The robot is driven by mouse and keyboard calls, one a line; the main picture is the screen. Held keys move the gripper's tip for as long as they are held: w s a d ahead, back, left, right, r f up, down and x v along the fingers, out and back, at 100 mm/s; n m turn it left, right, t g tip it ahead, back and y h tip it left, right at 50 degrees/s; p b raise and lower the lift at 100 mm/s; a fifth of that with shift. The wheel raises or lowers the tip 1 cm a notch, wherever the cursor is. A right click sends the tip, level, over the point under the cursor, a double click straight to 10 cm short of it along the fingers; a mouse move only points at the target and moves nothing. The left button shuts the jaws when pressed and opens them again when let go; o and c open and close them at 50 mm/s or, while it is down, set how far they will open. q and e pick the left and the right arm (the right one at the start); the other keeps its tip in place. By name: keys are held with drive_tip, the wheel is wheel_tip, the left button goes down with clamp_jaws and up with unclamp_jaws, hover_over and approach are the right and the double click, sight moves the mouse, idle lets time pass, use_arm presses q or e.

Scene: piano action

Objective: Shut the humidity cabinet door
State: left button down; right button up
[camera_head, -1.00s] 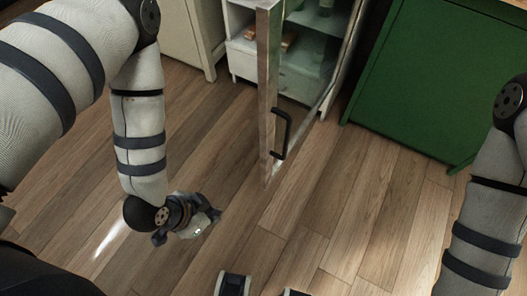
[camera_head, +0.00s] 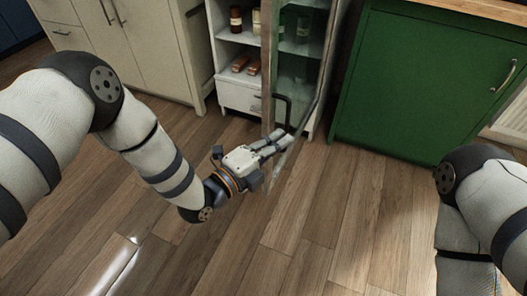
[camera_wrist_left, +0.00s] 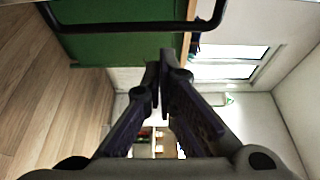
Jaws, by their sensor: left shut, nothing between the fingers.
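The humidity cabinet (camera_head: 238,65) is white and stands at the back centre with its interior in view. Its glass door (camera_head: 302,75) stands open, swung out toward me, and shows nearly edge-on. A black bar handle (camera_head: 289,108) is on the door; it also crosses the top of the left wrist view (camera_wrist_left: 140,29). My left gripper (camera_head: 279,140) is shut and empty, just below the handle. Its fingers overlap the door's lower part in the head view; I cannot tell whether they touch it. In the wrist view the fingertips (camera_wrist_left: 165,62) are together. My right gripper is out of view.
Bottles (camera_head: 236,19) and small brown items (camera_head: 240,63) sit on the cabinet's shelves. A green cabinet (camera_head: 425,85) stands to the right and a cream cabinet (camera_head: 150,45) to the left. The wooden floor (camera_head: 300,220) in front is clear.

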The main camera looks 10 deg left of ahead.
sight(287, 122)
use_arm(q)
drive_tip(key=w, duration=0.1)
drive_tip(key=w+a, duration=0.1)
drive_tip(key=w, duration=0.1)
drive_tip(key=shift+w, duration=0.3)
drive_tip(key=shift+w+a, duration=0.1)
drive_tip(key=shift+a, duration=0.3)
